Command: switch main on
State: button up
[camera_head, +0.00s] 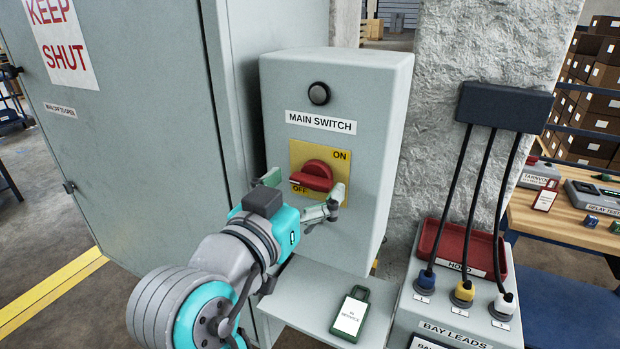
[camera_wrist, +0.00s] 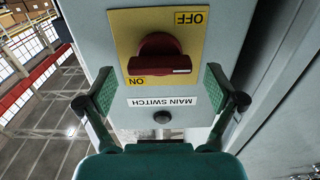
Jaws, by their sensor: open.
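The main switch is a red rotary knob (camera_head: 317,176) on a yellow plate (camera_head: 341,169), marked ON at upper right and OFF at lower left. The knob's bar lies roughly level, its pale mark at the left end, close above OFF. In the wrist view the knob (camera_wrist: 158,60) appears upside down, with the mark on the right. My gripper (camera_head: 303,188) is open in front of the plate, one finger to each side of the knob. Its green pads (camera_wrist: 159,90) show gaps to the knob in the wrist view. A dark round lamp (camera_head: 319,93) sits above the MAIN SWITCH label.
A grey cabinet door (camera_head: 140,130) marked KEEP SHUT stands left of the switch box (camera_head: 375,130). A green-framed IN SERVICE tag (camera_head: 350,314) lies on the shelf below. Bay leads with blue, yellow and white plugs (camera_head: 463,293) stand at right, beside a red tray (camera_head: 437,238).

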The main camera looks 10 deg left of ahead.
jog(key=shift+x, duration=1)
jog(key=c, duration=1.2)
jog(key=shift+o, duration=0.2)
